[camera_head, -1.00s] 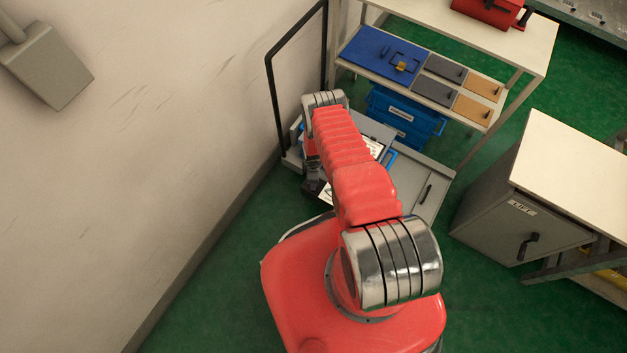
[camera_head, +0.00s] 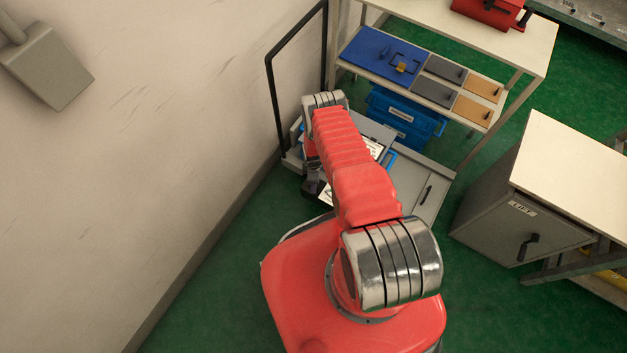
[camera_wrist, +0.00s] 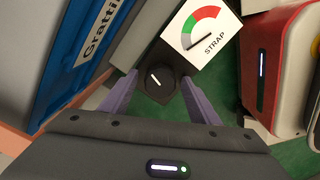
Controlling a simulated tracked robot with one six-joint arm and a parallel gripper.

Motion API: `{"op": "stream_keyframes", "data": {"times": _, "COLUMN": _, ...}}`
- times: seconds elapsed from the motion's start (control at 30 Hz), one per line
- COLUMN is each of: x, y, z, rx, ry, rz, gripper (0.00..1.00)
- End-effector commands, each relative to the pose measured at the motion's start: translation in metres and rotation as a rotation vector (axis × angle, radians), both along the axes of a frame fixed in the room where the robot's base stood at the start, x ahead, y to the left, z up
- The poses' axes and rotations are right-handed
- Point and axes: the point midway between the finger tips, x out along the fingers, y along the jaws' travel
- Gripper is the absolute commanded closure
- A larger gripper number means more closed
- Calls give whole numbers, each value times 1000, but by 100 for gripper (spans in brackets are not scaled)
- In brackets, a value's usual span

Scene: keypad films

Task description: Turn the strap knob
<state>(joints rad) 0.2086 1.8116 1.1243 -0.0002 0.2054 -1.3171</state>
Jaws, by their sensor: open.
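The strap knob (camera_wrist: 156,82) is a dark round knob with a white pointer line, seen in the wrist view just below a white dial card (camera_wrist: 206,32) marked STRAP with green, red and grey zones. The card's needle lies toward the grey end at its lower left. My gripper (camera_wrist: 153,92) is open, with one purple-grey finger on each side of the knob. I cannot tell whether the fingers touch it. In the head view my red arm hides the knob and most of the gripper.
A blue crate (camera_wrist: 84,45) stands left of the knob in the wrist view. In the head view, a grey cart with a black handle frame (camera_head: 272,100) stands by the wall. A shelf (camera_head: 480,45) is behind, and a grey cabinet marked LIFT (camera_head: 510,220) is at right.

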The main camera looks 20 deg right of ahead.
Motion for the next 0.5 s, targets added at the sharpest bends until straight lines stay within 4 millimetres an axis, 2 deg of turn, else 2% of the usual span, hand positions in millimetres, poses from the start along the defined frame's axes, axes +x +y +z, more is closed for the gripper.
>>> {"op": "stream_keyframes", "data": {"times": 0.27, "x": 0, "y": 0, "z": 9, "rx": 0, "ry": 1, "rz": 0, "gripper": 44}}
{"op": "stream_keyframes", "data": {"times": 0.5, "x": 1, "y": 0, "z": 32, "rx": 0, "ry": -1, "rz": 0, "gripper": 44}}
